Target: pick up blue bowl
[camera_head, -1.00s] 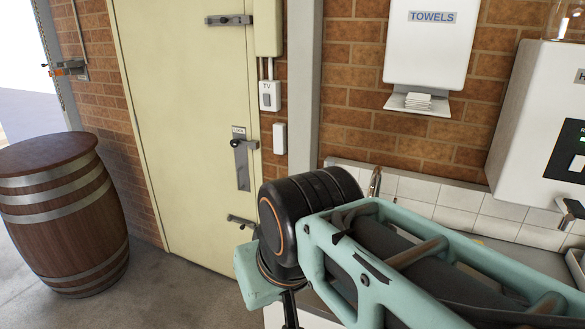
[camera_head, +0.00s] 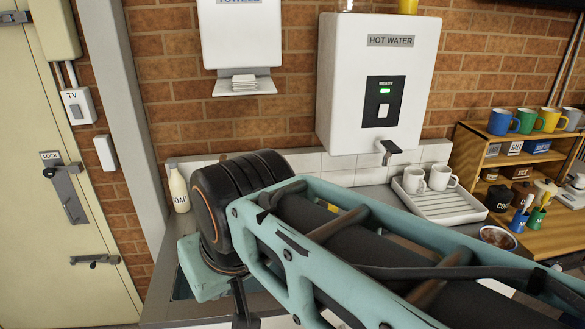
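A small bowl (camera_head: 498,237) with a pale rim and reddish-brown contents stands on the counter at the right, just beyond my arm. My teal and black arm crosses the lower middle of the view and hides part of the counter and sink. My gripper is not in view, so I cannot tell whether it is open or shut.
A drying tray (camera_head: 446,218) with two white mugs lies under the hot water heater (camera_head: 377,80). A soap bottle (camera_head: 179,190) stands at the counter's left. A wooden shelf (camera_head: 518,157) at right holds coloured mugs, with jars nearby. A door (camera_head: 55,240) is at left.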

